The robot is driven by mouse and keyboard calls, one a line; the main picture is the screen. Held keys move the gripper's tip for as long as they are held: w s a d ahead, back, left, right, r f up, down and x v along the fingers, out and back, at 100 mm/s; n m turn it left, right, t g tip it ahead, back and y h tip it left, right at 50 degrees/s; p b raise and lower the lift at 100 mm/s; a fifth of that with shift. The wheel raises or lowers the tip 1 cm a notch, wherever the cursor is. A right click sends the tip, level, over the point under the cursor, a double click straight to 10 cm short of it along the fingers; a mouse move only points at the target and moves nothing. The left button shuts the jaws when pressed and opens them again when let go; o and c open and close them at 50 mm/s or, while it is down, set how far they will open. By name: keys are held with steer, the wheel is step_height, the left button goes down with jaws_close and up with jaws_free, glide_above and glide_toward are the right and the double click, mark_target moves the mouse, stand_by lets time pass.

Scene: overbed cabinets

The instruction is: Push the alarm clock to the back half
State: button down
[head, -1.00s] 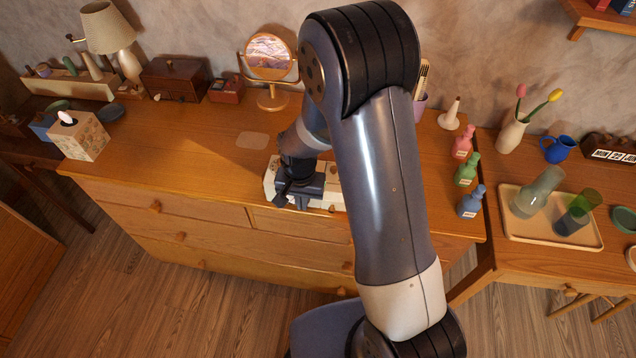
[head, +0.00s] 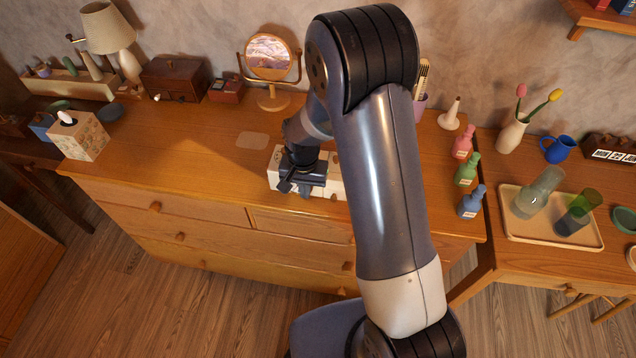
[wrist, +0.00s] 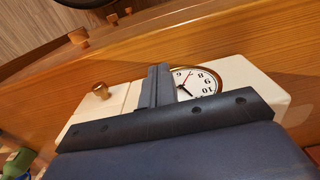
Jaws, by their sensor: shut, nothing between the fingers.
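The alarm clock is a cream block with a round white dial (wrist: 198,84) in a brass rim and a small brass knob (wrist: 100,90) on its front. In the head view the cream clock body (head: 334,186) sits near the front edge of the dresser top, partly covered by my gripper (head: 285,187). In the wrist view my gripper (wrist: 158,72) is shut, its fingertips in front of the clock's face and hiding part of the dial. I cannot tell whether the fingers touch the clock.
The dresser top (head: 200,135) behind the clock is mostly clear, with a pale flat patch (head: 252,140) on it. A round mirror (head: 270,60) stands at the back. A tissue box (head: 80,135) is at the left; several bottles (head: 467,170) stand at the right.

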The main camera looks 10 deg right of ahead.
steer(key=shift+w+d, duration=0.3)
steer(key=shift+w, duration=0.5)
steer(key=shift+w+d, duration=0.25)
steer(key=shift+w, duration=0.6)
steer(key=shift+w+d, duration=0.3)
steer(key=shift+w, duration=0.6)
steer(key=shift+w+d, duration=0.3)
steer(key=shift+w, duration=0.45)
steer(key=shift+w+d, duration=0.3)
steer(key=shift+w, duration=0.45)
steer(key=shift+w+d, duration=0.3)
steer(key=shift+w, duration=0.45)
steer(key=shift+w+d+b, duration=0.1)
steer(key=shift+w+d, duration=0.2)
steer(key=shift+w, duration=0.5)
steer(key=shift+w+d+b, duration=0.1)
steer(key=shift+w+d, duration=0.15)
steer(key=shift+w, duration=0.5)
steer(key=shift+w+d+b, duration=0.1)
steer(key=shift+w+d, duration=0.2)
steer(key=shift+w, duration=0.5)
